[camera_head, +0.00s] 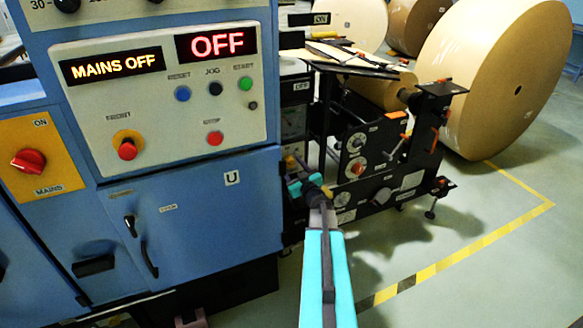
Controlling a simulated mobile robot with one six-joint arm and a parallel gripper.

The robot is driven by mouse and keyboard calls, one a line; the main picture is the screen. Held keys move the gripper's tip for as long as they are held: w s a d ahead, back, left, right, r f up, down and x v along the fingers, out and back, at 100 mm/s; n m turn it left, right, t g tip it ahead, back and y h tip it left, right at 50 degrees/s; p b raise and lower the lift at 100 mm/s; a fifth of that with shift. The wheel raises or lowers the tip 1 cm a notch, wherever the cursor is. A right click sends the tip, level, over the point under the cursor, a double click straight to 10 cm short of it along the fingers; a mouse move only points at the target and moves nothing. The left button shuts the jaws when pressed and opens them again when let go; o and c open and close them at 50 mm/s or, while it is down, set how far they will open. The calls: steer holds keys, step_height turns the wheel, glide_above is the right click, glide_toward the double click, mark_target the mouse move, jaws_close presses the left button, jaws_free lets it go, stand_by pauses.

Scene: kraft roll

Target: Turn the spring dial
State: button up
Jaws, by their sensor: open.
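My gripper (302,180) is at the end of my teal arm, left of the dials and in front of the gap beside the cabinet. It is open, its fingers are small and partly hidden, and I see nothing held in it.
The blue cabinet (205,225) with its control panel (160,95) stands close on the left; its displays read MAINS OFF and OFF. A red mains knob (28,161) is at far left. A large kraft roll (485,85) stands behind right. Floor inside the striped tape (450,260) is clear.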

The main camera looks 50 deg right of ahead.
steer(key=shift+a, duration=0.1)
steer(key=c, duration=1.1)
steer(key=shift+o, duration=0.2)
steer(key=shift+n, duration=0.3)
steer(key=n+b, duration=0.1)
steer(key=n, duration=0.2)
steer(key=shift+r, duration=0.1)
steer(key=shift+r+n+b, duration=0.1)
steer(key=shift+n+b, duration=0.6)
steer(key=shift+n, duration=0.8)
steer(key=shift+w, duration=0.1)
